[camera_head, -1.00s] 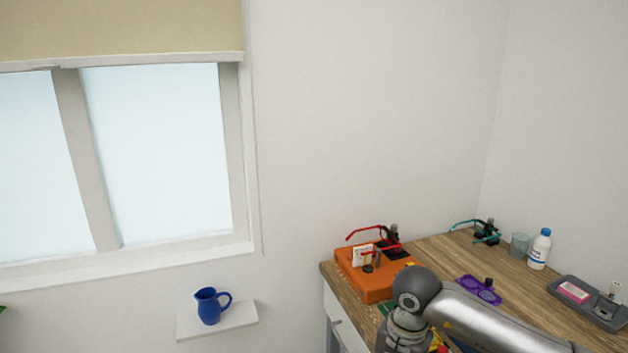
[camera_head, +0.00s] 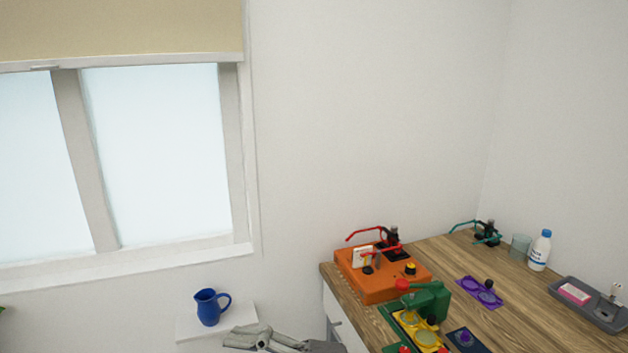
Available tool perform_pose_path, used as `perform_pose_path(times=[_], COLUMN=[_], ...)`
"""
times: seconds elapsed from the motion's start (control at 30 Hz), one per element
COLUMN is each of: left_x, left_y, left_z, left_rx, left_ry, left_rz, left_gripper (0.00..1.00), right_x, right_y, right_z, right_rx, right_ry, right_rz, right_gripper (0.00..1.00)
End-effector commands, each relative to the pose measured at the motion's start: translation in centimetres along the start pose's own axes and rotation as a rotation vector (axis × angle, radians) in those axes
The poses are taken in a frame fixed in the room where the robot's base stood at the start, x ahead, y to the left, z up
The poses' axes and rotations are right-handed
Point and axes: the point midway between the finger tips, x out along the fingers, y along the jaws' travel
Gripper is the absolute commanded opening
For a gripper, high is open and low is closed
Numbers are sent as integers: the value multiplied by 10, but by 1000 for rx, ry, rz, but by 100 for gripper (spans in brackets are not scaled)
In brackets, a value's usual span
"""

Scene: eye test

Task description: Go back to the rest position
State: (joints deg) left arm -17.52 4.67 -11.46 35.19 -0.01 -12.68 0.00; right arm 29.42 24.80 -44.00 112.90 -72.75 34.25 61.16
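My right gripper (camera_head: 245,338) is at the bottom edge, left of the table, with its arm coming in from the right. It is grey, seen partly and cut off by the frame, and I cannot tell whether its fingers are open or shut. No object shows in it. It appears just below the small white shelf (camera_head: 190,331) with the blue jug (camera_head: 208,308). My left gripper is not in view.
The wooden table (camera_head: 525,310) holds an orange box (camera_head: 372,287) with red glasses, a green device (camera_head: 430,299) over a yellow tray, a purple lens holder (camera_head: 470,286), teal glasses, a glass (camera_head: 520,247), a white bottle (camera_head: 540,252) and a grey tray (camera_head: 600,318).

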Motion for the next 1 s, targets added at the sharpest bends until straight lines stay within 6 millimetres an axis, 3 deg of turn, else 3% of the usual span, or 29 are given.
perform_pose_path(times=[0.1, 0.23, 0.37, 0.47, 0.57, 0.73, 0.87, 1.0], left_x=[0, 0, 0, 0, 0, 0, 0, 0], left_y=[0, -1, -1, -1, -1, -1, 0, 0], left_z=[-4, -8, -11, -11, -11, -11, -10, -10], left_rx=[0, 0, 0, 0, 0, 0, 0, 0], left_ry=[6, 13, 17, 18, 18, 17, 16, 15], left_rz=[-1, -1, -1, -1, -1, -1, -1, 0], left_gripper=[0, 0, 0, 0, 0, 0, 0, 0], right_x=[-14, -49, -98, -141, -185, -254, -295, -324], right_y=[41, 76, 88, 79, 53, -22, -97, -173], right_z=[0, 18, 49, 75, 99, 123, 119, 93], right_rx=[71, 161, 277, 383, 503, 737, 937, 1144], right_ry=[-46, -164, -341, -510, -699, -1047, -1308, -1539], right_rz=[283, 559, 788, 924, 1018, 1075, 1023, 892], right_gripper=[50, 50, 50, 50, 50, 50, 50, 50])
